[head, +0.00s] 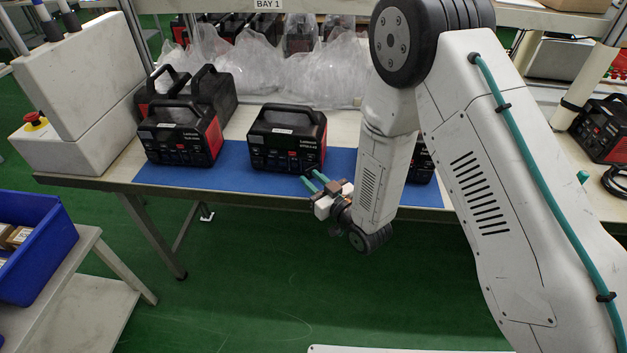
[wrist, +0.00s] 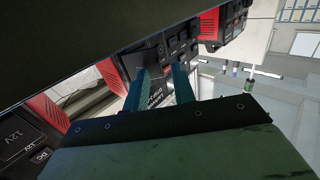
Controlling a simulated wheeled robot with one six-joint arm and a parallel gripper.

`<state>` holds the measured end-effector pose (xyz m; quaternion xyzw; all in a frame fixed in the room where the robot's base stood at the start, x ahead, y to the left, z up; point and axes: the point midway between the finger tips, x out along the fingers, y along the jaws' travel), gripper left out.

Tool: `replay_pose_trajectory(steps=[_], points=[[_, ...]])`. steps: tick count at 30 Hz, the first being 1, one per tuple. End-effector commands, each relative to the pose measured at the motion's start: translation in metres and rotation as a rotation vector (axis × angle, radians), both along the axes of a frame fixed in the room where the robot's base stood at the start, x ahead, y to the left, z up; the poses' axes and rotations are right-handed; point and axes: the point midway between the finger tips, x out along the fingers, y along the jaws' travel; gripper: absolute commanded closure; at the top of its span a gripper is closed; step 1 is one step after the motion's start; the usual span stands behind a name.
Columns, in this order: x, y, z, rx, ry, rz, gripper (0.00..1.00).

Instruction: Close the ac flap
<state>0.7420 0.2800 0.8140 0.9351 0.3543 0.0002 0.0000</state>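A black power station with red trim (head: 287,138) stands on the blue mat, in front of my gripper (head: 313,180). The gripper is at the mat's front edge, its two teal fingers apart and pointing toward the lower front of the station. In the wrist view, my gripper (wrist: 160,75) shows an open gap between the fingers, with nothing held. A black front panel with pale lettering (wrist: 156,92) shows behind and between the fingers. I cannot make out the AC flap for certain, nor how far it stands open. I cannot tell whether the fingertips touch the station.
More power stations stand at the left (head: 180,135), and another is partly hidden behind my arm (head: 421,160). The blue mat (head: 240,180) covers the bench front. Clear plastic bags (head: 320,75) lie behind. A white box with a red button stands left (head: 80,90). The green floor ahead is clear.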

Motion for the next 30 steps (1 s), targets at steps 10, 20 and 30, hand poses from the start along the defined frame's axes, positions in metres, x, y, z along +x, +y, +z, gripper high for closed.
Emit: replay_pose_trajectory(steps=[10,20,30], points=[[0.001,0.0,0.0,-0.001,0.001,-0.001,1.0],[0.001,0.001,0.0,-0.001,0.001,-0.013,1.0],[0.002,0.012,0.0,0.001,0.001,-0.178,1.0]])
